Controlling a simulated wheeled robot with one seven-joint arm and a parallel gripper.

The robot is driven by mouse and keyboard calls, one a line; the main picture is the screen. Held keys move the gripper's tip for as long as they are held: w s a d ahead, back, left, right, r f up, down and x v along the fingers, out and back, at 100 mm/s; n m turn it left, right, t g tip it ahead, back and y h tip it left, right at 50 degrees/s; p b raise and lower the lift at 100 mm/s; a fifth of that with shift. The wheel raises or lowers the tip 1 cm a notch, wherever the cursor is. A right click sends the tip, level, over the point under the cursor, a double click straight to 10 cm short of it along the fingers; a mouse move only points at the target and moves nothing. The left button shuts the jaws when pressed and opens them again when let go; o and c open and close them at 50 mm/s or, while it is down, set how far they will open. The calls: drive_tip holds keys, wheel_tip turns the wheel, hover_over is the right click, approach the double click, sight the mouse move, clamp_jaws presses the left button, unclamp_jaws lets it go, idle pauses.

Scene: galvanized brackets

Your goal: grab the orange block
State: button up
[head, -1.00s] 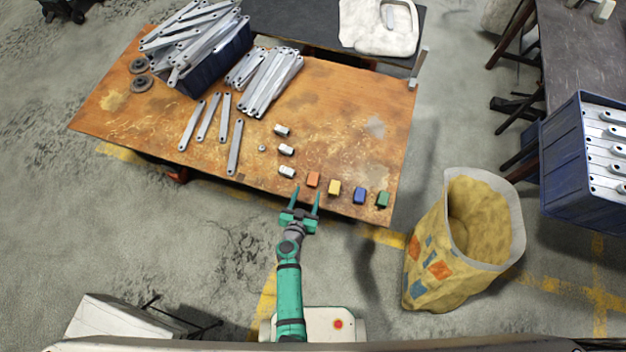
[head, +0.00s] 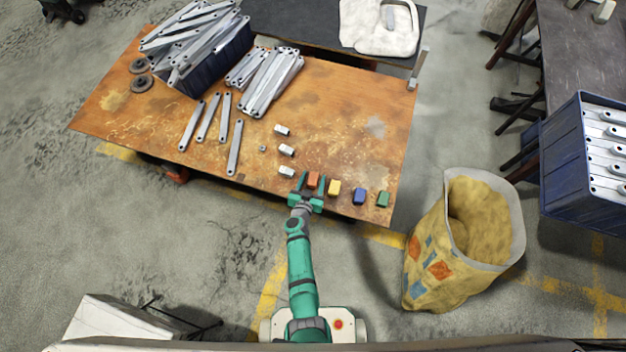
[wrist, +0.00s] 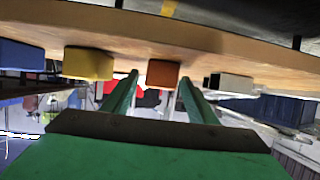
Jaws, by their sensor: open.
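The orange block (head: 313,180) sits near the front edge of the wooden table (head: 340,110), between a white-grey block and the yellow block. My gripper (head: 312,183) is open at the table's front edge, with a finger on each side of the orange block in the head view. In the wrist view, which looks upside down, the orange block (wrist: 163,74) shows between the two green fingertips (wrist: 157,82), nearer the right one. I cannot tell whether either finger touches it.
The yellow block (head: 334,187) is close on the right, then a blue block (head: 359,195) and a green block (head: 383,199). White-grey blocks (head: 286,172) stand close on the left. Metal brackets (head: 270,82) lie farther back. A yellow sack (head: 432,250) stands on the floor at right.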

drive_tip(key=shift+w, duration=0.1)
drive_tip(key=c, duration=1.2)
drive_tip(key=shift+c, duration=0.2)
drive_tip(key=shift+r, duration=0.15)
